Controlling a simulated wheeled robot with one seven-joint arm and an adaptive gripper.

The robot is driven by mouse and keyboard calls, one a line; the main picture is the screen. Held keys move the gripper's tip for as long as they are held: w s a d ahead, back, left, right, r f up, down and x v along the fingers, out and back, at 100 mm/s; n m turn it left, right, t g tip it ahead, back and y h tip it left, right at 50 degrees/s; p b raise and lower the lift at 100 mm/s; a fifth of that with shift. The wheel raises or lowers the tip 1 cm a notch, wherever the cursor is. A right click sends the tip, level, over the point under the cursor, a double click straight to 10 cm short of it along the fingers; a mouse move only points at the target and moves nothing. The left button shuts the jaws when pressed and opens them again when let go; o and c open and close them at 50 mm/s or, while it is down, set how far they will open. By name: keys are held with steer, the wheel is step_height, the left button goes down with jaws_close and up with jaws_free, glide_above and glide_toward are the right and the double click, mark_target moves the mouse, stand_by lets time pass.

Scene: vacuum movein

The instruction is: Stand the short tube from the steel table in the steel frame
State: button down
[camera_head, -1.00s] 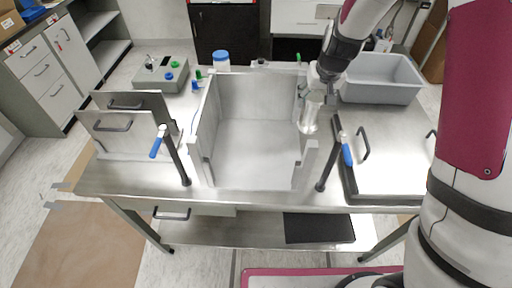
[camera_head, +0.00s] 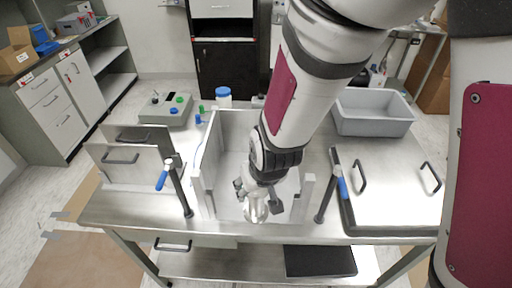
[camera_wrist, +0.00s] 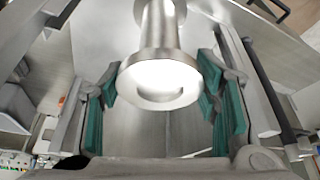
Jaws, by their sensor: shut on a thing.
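The short tube (camera_wrist: 158,82) is a shiny metal cylinder with a wide round flange at its near end, seen in the wrist view. My gripper (camera_wrist: 160,95) is shut on it, with green-padded fingers on both sides. In the head view my gripper (camera_head: 258,204) is low inside the front part of the steel frame (camera_head: 206,160), a grey open-fronted box with upright walls. My arm hides much of the frame's floor and right wall.
The frame stands on the steel table (camera_head: 400,205). Dark posts with blue handles (camera_head: 162,180) (camera_head: 342,188) flank its front. A grey bin (camera_head: 372,115) and a flat panel with handles lie to the right. A control box (camera_head: 166,112) and a blue-lidded jar (camera_head: 223,98) are behind.

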steer(key=w+f, duration=0.2)
steer(key=w, duration=0.5)
steer(key=w+f+b, duration=0.1)
steer(key=w+f, duration=0.2)
steer(key=w, duration=0.5)
steer(key=shift+w+a, duration=0.25)
steer(key=shift+b, duration=0.3)
steer(key=c, duration=0.6)
jaws_free()
steer(key=shift+f, duration=0.15)
steer(key=v, duration=1.2)
steer(key=shift+r+p, duration=0.25)
steer(key=shift+p, duration=0.1)
